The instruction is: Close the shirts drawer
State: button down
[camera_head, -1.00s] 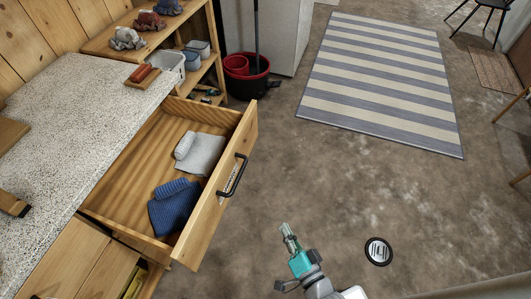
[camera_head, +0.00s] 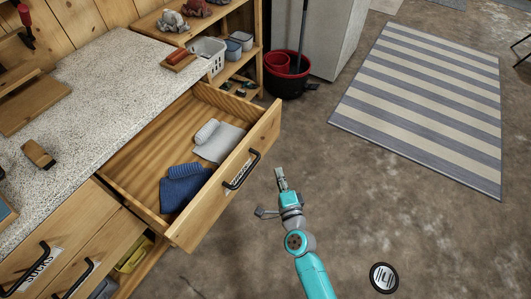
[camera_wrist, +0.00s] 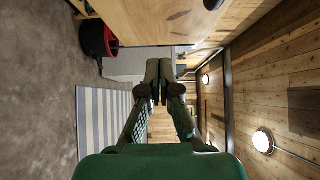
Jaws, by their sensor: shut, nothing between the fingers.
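The open wooden drawer (camera_head: 190,222) is pulled far out from under the speckled worktop, with a black bar handle (camera_head: 242,170) and a small label on its front. Inside it lie a folded grey cloth (camera_head: 220,143) and a folded blue cloth (camera_head: 186,187). The label on this drawer is too small to read. My gripper (camera_head: 280,173) is shut and empty, in front of the drawer front and to the right of the handle, not touching it. In the wrist view my gripper (camera_wrist: 158,68) shows with its fingers together, and a wooden panel (camera_wrist: 150,20) fills the top.
A closed drawer labelled SOCKS (camera_head: 40,265) is at lower left. A red and black bucket (camera_head: 288,75) stands beyond.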

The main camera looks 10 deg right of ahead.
aim_at(261, 145)
jog(key=shift+w+a, duration=0.65)
jog(key=shift+w, duration=0.85)
jog(key=shift+w+a, duration=0.7)
jog(key=shift+w, duration=0.75)
jog(key=shift+w+a, duration=0.65)
jog(key=shift+w, duration=0.85)
